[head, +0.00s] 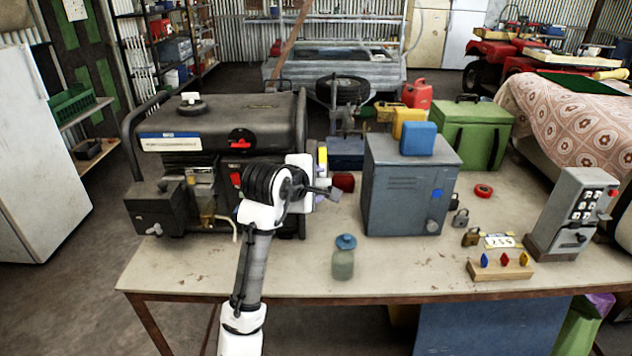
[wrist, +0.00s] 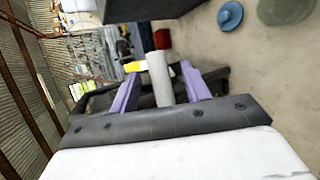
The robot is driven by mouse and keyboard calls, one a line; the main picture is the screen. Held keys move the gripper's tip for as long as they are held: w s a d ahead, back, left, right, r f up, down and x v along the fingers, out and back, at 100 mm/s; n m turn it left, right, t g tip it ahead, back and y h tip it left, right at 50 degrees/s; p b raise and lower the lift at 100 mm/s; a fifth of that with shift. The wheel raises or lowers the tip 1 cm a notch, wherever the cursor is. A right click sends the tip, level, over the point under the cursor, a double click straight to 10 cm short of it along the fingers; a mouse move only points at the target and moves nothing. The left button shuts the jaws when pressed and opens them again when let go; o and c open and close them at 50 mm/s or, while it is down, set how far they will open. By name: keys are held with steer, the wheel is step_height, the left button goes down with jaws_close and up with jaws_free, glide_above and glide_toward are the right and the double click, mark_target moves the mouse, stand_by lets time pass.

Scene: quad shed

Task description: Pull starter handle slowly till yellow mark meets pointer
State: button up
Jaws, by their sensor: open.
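The black generator (head: 240,110) stands at the left of the bench, with my arm across its front. My gripper (head: 321,173) is at its right end. In the wrist view my gripper (wrist: 160,76) is open, its two purple fingers on either side of a pale grey cylinder (wrist: 158,80), which looks like the starter handle. I cannot tell whether either finger touches it. A yellow patch (wrist: 133,66) shows just left of the cylinder, and yellow (head: 322,154) also shows beside my gripper in the head view. I cannot make out the pointer.
A grey-blue metal box (head: 410,190) stands right of my gripper. A jar with a blue lid (head: 344,258) is near the front edge. Padlocks, a key rack (head: 500,268) and a keypad box (head: 572,215) are farther right. The bench (head: 290,270) is bare at front left.

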jaws_close()
stand_by(0.3)
steer(key=s+p, duration=0.1)
steer(key=s+r, duration=0.1)
steer(key=s, duration=0.1)
steer(key=s+p, duration=0.1)
steer(key=s, duration=0.1)
steer(key=shift+r+p, duration=0.35)
steer(key=shift+r, duration=0.05)
stand_by(1.0)
steer(key=shift+s+p, duration=0.4)
steer(key=shift+p, duration=0.1)
stand_by(0.3)
